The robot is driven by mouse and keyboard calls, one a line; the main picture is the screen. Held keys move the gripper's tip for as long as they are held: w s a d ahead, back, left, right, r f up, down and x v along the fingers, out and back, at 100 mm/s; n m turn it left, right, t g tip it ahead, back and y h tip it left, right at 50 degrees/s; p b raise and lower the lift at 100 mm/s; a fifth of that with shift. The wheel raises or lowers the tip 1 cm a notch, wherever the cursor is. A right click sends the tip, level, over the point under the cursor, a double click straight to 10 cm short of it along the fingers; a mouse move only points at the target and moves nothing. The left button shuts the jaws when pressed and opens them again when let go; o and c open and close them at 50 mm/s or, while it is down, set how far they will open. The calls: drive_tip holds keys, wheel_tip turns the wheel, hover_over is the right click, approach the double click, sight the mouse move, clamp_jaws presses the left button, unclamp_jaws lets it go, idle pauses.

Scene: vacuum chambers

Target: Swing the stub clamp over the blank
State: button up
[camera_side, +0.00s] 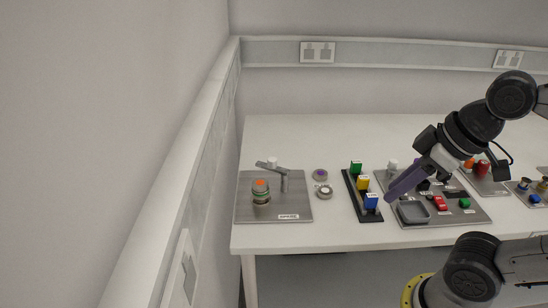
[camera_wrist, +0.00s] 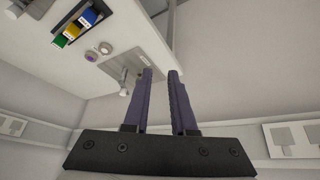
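The stub clamp (camera_side: 272,166) is a grey bar with a white knob on a post, on a steel plate (camera_side: 290,208) at the table's left. Beside it stands a short round stub (camera_side: 261,197) with an orange-topped disc, apparently the blank (camera_side: 260,183). The bar appears behind the disc, not across it. In the wrist view the plate (camera_wrist: 151,53) and clamp (camera_wrist: 124,82) show beyond my fingertips; the blank is not clear there. My gripper (camera_side: 392,199) has purple fingers, parted and empty in the wrist view (camera_wrist: 160,72), well right of the clamp and above the table.
A purple-centred ring (camera_side: 320,175) and a grey ring (camera_side: 324,191) lie right of the plate. A black rack (camera_side: 367,214) holds green, yellow and blue blocks. A second plate (camera_side: 430,221) with a grey tray (camera_side: 412,212) and small parts lies below my gripper.

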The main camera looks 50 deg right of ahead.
drive_tip(key=shift+n+y, duration=0.5)
drive_tip(key=shift+n, duration=0.4)
drive_tip(key=w+r, duration=0.1)
drive_tip(key=w+a+r, duration=0.1)
drive_tip(key=r, duration=0.1)
drive_tip(key=w+r, duration=0.1)
drive_tip(key=r, duration=0.1)
drive_tip(key=shift+w+a, duration=0.2)
drive_tip(key=shift+w, duration=0.05)
clamp_jaws()
drive_tip(key=w+d+r+n+g+y, duration=0.1)
drive_tip(key=w+d+r+n+y, duration=0.15)
drive_tip(key=w, duration=0.85)
drive_tip(key=w+d+r+n+g+y, duration=0.1)
drive_tip(key=w+r, duration=0.3)
drive_tip(key=w, duration=0.7)
drive_tip(key=w+d+f+m+y, duration=0.1)
drive_tip(key=w+d+f, duration=0.5)
drive_tip(key=d+f, duration=0.3)
drive_tip(key=w+d+f+m, duration=0.2)
drive_tip(key=w+d+f, duration=0.4)
drive_tip(key=d+f, duration=0.3)
drive_tip(key=shift+w+f+g+y, duration=0.35)
drive_tip(key=shift+f+g, duration=0.05)
drive_tip(key=shift+f, duration=0.5)
